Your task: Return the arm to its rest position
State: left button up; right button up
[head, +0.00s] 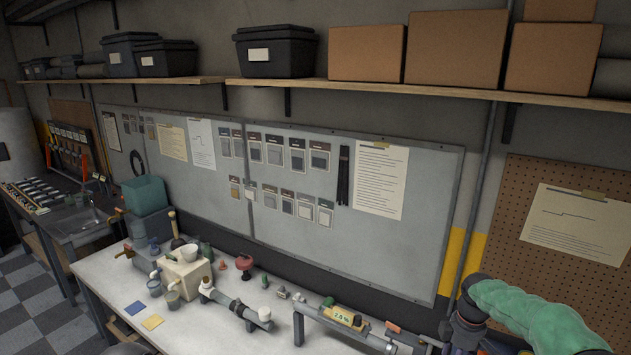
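My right arm shows at the lower right of the head view in a green sleeve, with a dark joint at its left end. It is in front of the pegboard and the right end of the workbench (205,337). No fingers of my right gripper can be made out; the arm's lower part runs to the bottom edge of the picture. My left gripper is not in view. A dark rounded shape at the bottom left edge is too cut off to identify.
On the bench are grey pipes (237,308), a beige block (183,274) with a white bowl, small cups, a red-handled valve (244,263) and a level-like tool with a display (343,317). A shelf (400,90) with boxes hangs above.

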jog(key=s+a+f+m+y+b, duration=0.1)
jog(key=s+a+f+m+b, duration=0.1)
jog(key=a+f, duration=0.5)
jog(key=s+a+f+m+y+b, duration=0.1)
jog(key=s+a+f+b, duration=0.2)
jog(key=f, duration=0.8)
jog(key=s+a+f+m+y+b, duration=0.1)
jog(key=s+a+f+m+b, duration=0.1)
jog(key=a+f, duration=0.6)
pick_arm(q)
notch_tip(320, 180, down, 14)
jog(key=b, duration=0.7)
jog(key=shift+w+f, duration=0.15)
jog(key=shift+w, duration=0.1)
pick_arm(e)
jog(key=s+a+f+m, duration=0.4)
jog(key=s+f, duration=0.4)
jog(key=s, duration=0.2)
jog(key=s+a+f+m, duration=0.4)
jog(key=s+f+m, duration=0.1)
jog(key=s+f, duration=0.4)
jog(key=shift+s+f+y, duration=0.25)
jog(key=shift+s+y, duration=0.15)
jog(key=shift+s, duration=0.1)
